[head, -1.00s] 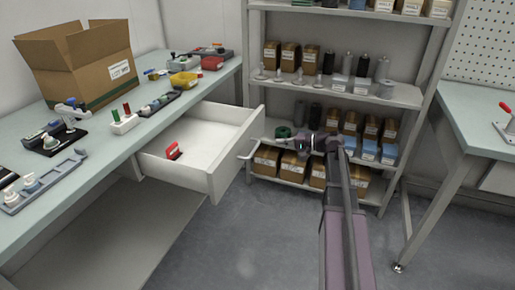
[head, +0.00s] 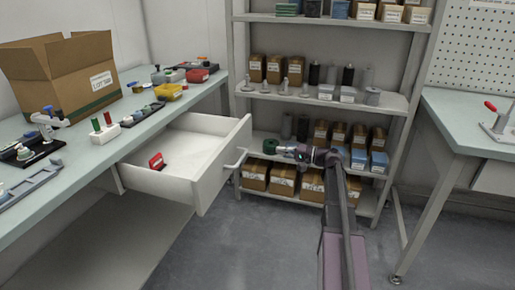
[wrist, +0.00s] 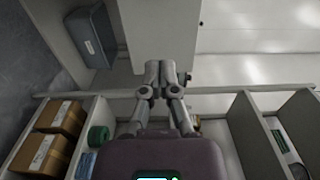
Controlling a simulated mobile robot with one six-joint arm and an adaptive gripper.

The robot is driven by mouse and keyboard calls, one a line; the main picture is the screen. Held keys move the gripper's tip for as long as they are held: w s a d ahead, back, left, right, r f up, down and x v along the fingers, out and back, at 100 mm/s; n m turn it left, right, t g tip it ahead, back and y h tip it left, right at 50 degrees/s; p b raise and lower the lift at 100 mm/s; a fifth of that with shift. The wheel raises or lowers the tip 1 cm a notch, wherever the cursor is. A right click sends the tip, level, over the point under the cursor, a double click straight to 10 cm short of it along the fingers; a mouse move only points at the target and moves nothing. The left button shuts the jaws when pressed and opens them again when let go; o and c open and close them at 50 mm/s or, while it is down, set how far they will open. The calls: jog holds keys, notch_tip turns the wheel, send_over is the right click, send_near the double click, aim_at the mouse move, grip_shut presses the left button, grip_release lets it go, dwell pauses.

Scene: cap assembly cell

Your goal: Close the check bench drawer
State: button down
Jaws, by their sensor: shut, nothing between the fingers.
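The check bench drawer (head: 211,178) is white and stands pulled out from under the left bench in the head view. A red object (head: 157,161) lies inside it. Its pale bar handle (head: 236,160) sticks out from the front panel. My gripper (head: 282,150) is to the right of the handle, apart from it, in front of the shelf unit. In the wrist view my gripper (wrist: 160,72) has its fingers together and empty, over a pale panel (wrist: 158,25) that I cannot identify for certain. The handle cannot be made out there.
The left bench (head: 105,152) carries an open cardboard box (head: 60,75) and several small fixtures. A shelf unit (head: 318,98) with boxes and spools stands close behind my gripper. Another bench (head: 460,125) is at the right. Grey floor (head: 240,245) is clear in front of the drawer.

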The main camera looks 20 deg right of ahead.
aim_at(241, 144)
jog(key=x, duration=1.3)
jog(key=shift+w+a, duration=0.25)
jog(key=shift+a, duration=0.1)
